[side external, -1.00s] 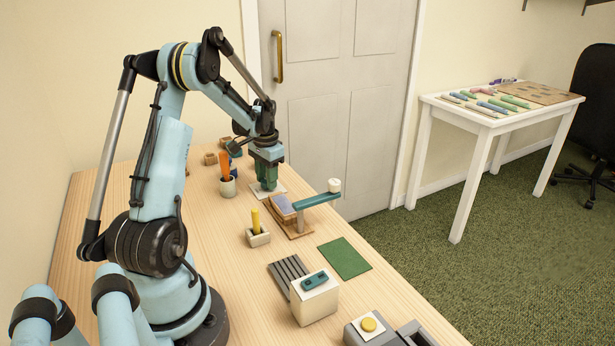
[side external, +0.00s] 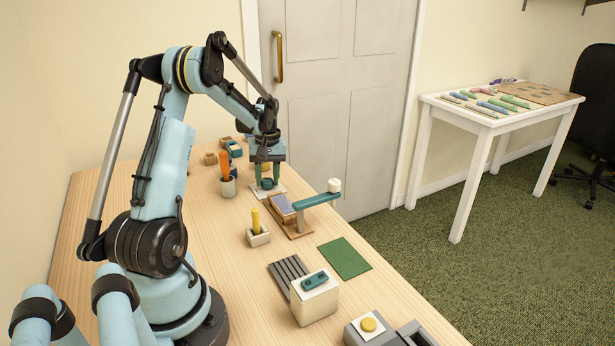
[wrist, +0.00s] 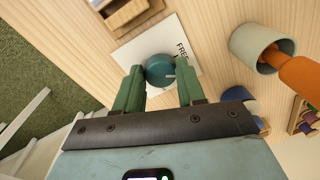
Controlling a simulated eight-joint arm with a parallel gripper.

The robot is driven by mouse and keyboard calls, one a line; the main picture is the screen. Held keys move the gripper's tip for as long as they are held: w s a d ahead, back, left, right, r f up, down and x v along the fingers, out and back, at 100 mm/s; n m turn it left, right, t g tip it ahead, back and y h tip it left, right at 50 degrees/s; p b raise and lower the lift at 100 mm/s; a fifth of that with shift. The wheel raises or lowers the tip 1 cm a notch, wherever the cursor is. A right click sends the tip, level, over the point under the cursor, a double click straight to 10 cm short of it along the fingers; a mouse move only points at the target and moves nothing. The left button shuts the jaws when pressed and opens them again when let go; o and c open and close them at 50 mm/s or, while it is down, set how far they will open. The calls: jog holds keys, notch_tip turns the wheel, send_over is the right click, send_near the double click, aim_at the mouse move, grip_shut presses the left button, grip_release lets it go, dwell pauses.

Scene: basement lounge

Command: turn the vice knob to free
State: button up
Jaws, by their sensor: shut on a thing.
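The vice knob (wrist: 158,66) is a round teal knob on a white plate (wrist: 187,58) in the wrist view. In the side view the knob (side external: 267,184) is small, low between the fingers. My gripper (side external: 267,178) comes down from above with its green fingers on either side of the knob. In the wrist view the gripper (wrist: 160,75) is shut on the knob.
A pot with an orange handle (side external: 228,186) stands close left of the knob plate. A wooden block piece with a teal lever (side external: 316,200) is just in front. A holder with a yellow handle (side external: 257,236) and a green mat (side external: 344,258) lie nearer.

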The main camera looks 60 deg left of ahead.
aim_at(270, 179)
jog(key=n, duration=0.5)
jog(key=shift+n, duration=0.4)
dwell(0.3)
jog(key=o, duration=1.1)
jog(key=shift+c, duration=0.2)
notch_tip(270, 179, up, 12)
jog(key=shift+w, duration=0.45)
jog(key=shift+a, duration=0.1)
